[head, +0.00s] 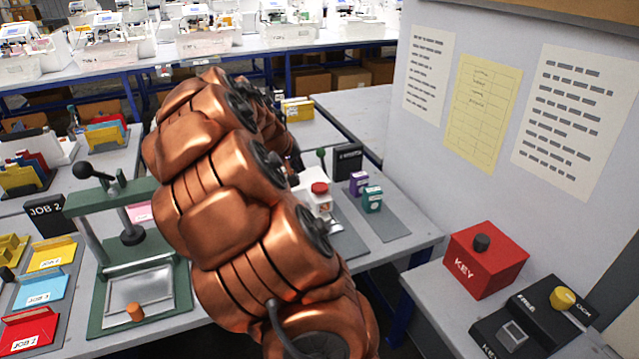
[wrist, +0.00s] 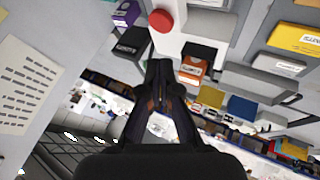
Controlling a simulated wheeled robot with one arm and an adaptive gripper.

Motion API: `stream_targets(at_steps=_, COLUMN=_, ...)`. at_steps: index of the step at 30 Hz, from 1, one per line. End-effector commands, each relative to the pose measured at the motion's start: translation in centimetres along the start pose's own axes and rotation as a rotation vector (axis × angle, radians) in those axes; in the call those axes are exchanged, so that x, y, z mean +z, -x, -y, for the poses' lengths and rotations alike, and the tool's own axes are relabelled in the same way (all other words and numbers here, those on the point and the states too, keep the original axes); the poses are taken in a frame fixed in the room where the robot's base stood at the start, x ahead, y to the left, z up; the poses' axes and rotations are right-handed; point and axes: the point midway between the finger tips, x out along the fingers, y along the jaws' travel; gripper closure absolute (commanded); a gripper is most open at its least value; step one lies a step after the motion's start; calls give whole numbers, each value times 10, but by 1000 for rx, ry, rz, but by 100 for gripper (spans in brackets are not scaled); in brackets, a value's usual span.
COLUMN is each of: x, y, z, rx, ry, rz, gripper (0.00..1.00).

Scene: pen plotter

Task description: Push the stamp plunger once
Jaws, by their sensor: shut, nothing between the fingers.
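A white unit with a red round cap (head: 320,188) stands on the bench just right of my copper-coloured arm in the head view. The red cap also shows near the top of the wrist view (wrist: 161,20), with its white body beside it; it looks like a push plunger, but no label confirms this. My gripper (wrist: 159,66) is shut and empty in the wrist view. Its fingertips appear just below the red cap in the picture, apart from it; the depth between them is unclear. My arm hides the gripper in the head view.
Purple (head: 358,183) and teal (head: 372,199) boxes and a black sign (head: 348,161) stand close to the white unit. A green press (head: 180,290) stands left of my arm. A red KEY box (head: 484,258) is at right, by the wall panel (head: 395,130).

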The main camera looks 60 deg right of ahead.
Motion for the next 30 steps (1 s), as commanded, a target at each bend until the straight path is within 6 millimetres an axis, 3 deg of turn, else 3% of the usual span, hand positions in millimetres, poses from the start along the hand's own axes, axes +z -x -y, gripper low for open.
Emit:
stream_targets(at_steps=1, x=-12, y=-17, z=-13, rx=21, ry=-4, rz=-10, gripper=100)
stream_targets(at_steps=6, x=-42, y=-62, z=-39, rx=59, ry=-4, rz=-63, gripper=100)
stream_targets(at_steps=12, x=-58, y=-94, z=-53, rx=73, ry=1, rz=-101, gripper=100)
stream_targets(at_steps=30, x=-60, y=-103, z=-54, rx=75, ry=2, rz=-111, gripper=100)
